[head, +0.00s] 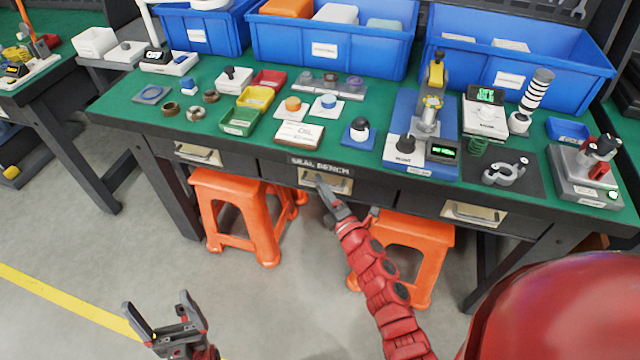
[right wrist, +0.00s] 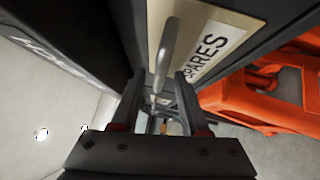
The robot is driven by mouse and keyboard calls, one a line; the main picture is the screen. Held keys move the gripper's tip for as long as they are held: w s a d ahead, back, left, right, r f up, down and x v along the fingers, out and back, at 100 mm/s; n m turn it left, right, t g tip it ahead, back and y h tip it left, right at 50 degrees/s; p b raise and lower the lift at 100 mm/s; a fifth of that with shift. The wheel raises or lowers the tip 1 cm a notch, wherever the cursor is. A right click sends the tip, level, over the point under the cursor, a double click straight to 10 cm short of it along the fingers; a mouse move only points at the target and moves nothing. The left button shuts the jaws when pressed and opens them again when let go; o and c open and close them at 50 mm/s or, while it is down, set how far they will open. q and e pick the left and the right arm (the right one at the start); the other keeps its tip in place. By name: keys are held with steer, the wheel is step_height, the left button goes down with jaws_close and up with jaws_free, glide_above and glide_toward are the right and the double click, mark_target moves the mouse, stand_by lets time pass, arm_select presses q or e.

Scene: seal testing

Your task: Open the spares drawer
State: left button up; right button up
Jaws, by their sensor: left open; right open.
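The spares drawer is the middle drawer (head: 290,171) in the bench front and looks closed. Its light plate with a SPARES label (right wrist: 210,50) and a metal bar handle (right wrist: 166,50) fill the top of the right wrist view. My right gripper (head: 326,190) is at this handle. Its fingers (right wrist: 158,88) are open, with the handle bar appearing between them; I cannot tell whether they touch it. In the head view the gripper partly covers the handle and label. My left gripper (head: 158,303) is open and empty, low over the floor at the bottom left.
A left drawer (head: 199,154) and a right drawer (head: 473,213) flank the middle one. Orange stools (head: 238,215) and (head: 415,240) stand under the bench, the right one close to my right arm. The green bench top (head: 345,165) carries trays, parts and test devices. The floor in front is free.

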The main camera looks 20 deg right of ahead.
steer(key=shift+w+a+r, duration=0.1)
steer(key=shift+w+a, duration=0.05)
steer(key=shift+w, duration=0.3)
steer(key=shift+c, duration=0.3)
jaws_close()
stand_by(0.9)
